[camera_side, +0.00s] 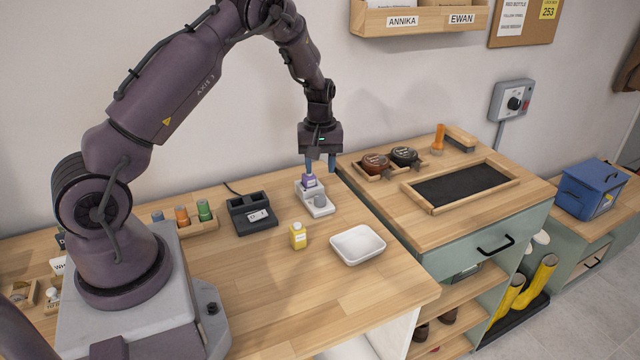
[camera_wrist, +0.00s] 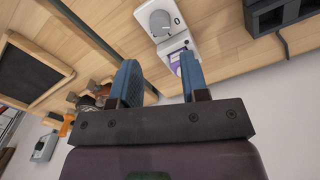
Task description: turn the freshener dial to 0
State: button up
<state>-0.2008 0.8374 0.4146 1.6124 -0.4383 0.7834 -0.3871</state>
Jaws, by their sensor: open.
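The freshener (camera_side: 325,211) is a small white device on the wooden table, with a round grey dial (camera_side: 320,200) on top. A purple bottle with a white label (camera_side: 310,183) stands in its back end. In the wrist view the dial (camera_wrist: 160,21) and the purple bottle (camera_wrist: 178,53) show beyond my fingers. Its setting is too small to read. My gripper (camera_side: 321,167) points down with its blue fingers spread, over the back of the freshener near the bottle's top. It holds nothing; the open fingers also show in the wrist view (camera_wrist: 158,75).
A yellow bottle (camera_side: 298,236) and a white tray (camera_side: 372,245) stand in front of the freshener. A black stand (camera_side: 239,214) is to its left. A higher cabinet top (camera_side: 440,228) with a framed dark mat lies to the right. A grey switch box (camera_side: 512,101) is on the wall.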

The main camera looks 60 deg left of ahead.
jog(key=shift+r, duration=2.3)
jog(key=s+d+r+m+t, duration=0.5)
jog(key=s+d+r+m, duration=0.8)
jog(key=s+d+r, duration=0.6)
jog(key=s+d, duration=0.1)
jog(key=d, duration=0.1)
jog(key=shift+s+d+r+m+t, duration=0.2)
jog(key=shift+d+r+m+t, duration=0.1)
jog(key=shift+r, duration=0.1)
